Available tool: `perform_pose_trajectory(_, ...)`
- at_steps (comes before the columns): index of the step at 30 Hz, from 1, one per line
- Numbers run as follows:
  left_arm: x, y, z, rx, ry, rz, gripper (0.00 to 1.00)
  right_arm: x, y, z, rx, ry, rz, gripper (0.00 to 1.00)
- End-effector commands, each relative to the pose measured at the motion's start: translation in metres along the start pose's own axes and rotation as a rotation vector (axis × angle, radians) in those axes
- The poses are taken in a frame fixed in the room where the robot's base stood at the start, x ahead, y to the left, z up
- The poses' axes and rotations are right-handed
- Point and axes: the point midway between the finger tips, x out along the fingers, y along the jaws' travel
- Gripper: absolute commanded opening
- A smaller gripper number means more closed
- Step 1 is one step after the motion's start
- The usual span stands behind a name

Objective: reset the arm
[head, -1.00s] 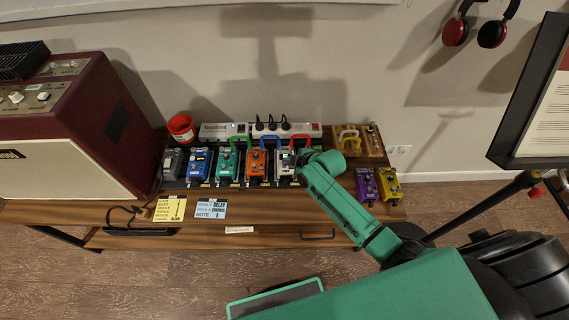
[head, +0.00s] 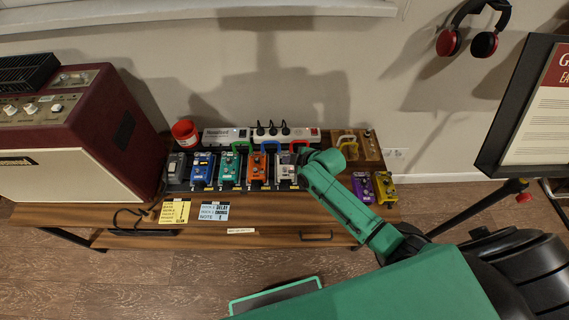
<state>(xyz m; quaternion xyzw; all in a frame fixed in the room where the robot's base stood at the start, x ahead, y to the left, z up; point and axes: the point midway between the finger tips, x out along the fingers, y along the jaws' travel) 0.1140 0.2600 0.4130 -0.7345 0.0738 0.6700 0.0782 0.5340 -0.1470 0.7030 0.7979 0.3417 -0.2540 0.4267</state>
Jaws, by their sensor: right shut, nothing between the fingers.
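My right arm reaches in from the lower right over the wooden bench. My right gripper (head: 304,157) is at its end, beside the white pedal (head: 286,169) at the right end of the pedal row. The gripper is small and mostly hidden by its own wrist; it is shut with nothing held. I cannot tell whether it touches the pedal. My left gripper is not in view.
Blue (head: 202,168), green (head: 229,168) and orange (head: 257,167) pedals stand left of the white one. Purple (head: 363,187) and yellow (head: 384,187) pedals sit to its right. A maroon amplifier (head: 125,130) fills the left; a framed board (head: 530,110) stands right.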

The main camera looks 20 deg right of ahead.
Motion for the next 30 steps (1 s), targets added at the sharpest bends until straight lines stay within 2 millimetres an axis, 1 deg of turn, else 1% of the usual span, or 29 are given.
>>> perform_pose_trajectory(1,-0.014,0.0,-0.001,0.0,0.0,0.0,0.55,-0.009,0.007,-0.006,0.0,-0.001,0.0,0.0)
perform_pose_trajectory(6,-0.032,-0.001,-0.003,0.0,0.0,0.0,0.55,-0.022,0.016,-0.016,0.0,-0.001,0.0,0.0)
perform_pose_trajectory(22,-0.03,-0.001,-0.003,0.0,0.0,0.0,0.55,-0.021,0.014,-0.015,0.004,0.0,-0.002,0.0)
perform_pose_trajectory(23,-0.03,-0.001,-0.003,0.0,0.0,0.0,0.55,-0.022,0.012,-0.016,0.012,-0.001,-0.006,0.0)
perform_pose_trajectory(26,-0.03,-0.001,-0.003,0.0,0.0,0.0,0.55,-0.036,-0.007,-0.021,0.103,-0.022,-0.044,0.0)
perform_pose_trajectory(27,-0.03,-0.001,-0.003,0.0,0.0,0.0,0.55,-0.047,-0.017,-0.023,0.166,-0.042,-0.066,0.0)
perform_pose_trajectory(29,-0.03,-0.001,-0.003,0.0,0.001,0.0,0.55,-0.067,-0.031,-0.023,0.271,-0.085,-0.091,0.0)
perform_pose_trajectory(30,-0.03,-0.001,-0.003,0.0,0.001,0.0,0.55,-0.082,-0.038,-0.021,0.341,-0.12,-0.103,0.0)
